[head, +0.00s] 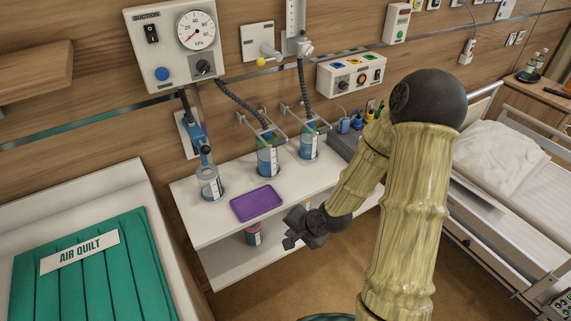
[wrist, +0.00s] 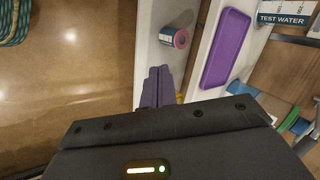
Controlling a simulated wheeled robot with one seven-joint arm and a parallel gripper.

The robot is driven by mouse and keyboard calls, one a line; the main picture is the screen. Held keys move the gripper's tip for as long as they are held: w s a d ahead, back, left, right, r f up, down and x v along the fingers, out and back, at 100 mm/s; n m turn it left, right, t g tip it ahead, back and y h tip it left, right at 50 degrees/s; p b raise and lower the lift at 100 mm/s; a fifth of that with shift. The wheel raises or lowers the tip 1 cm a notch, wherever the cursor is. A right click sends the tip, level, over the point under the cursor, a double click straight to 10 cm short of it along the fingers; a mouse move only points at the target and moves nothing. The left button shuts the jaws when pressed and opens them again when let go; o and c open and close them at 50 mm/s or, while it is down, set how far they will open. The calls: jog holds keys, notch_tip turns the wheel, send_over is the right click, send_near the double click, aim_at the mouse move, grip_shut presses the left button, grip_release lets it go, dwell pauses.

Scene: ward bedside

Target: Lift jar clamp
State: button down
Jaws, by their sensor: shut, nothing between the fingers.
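Two metal jar clamps show in the head view, the left one (head: 264,131) and the right one (head: 306,120), both on the wall side of the white shelf unit. Each stands around the top of a jar with blue contents, the left jar (head: 268,161) and the right jar (head: 310,146). Which clamp the task means I cannot tell. My gripper (head: 289,241) is in front of the shelf unit, lower than and apart from both clamps. In the wrist view its purple fingers (wrist: 157,87) are together and empty.
A purple tray (head: 257,203) lies on the shelf top (head: 222,232). A third jar (head: 210,184) stands to its left. A pink-lidded container (head: 253,235) is on the lower shelf. A bed with a green air quilt (head: 85,262) is left; another bed (head: 500,160) is right.

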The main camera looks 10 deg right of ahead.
jog(key=w+a+f+m+t+y+b, duration=0.2)
jog(key=w+m+t+y+b, duration=0.4)
jog(key=m, duration=0.5)
jog(key=w+d+r+m+t+h+b, duration=0.1)
jog(key=w+d+r+m+t+h, duration=0.1)
jog(key=d+r+m+t, duration=0.5)
jog(key=d+m+t+h, duration=0.1)
jog(key=m+t, duration=0.1)
jog(key=m, duration=0.2)
jog(key=shift+m, duration=0.4)
jog(key=shift+w+a, duration=0.1)
jog(key=shift+w, duration=0.1)
jog(key=r+p+x, duration=0.2)
jog(key=r+x, duration=0.1)
jog(key=x, duration=0.9)
jog(key=shift+s, duration=0.15)
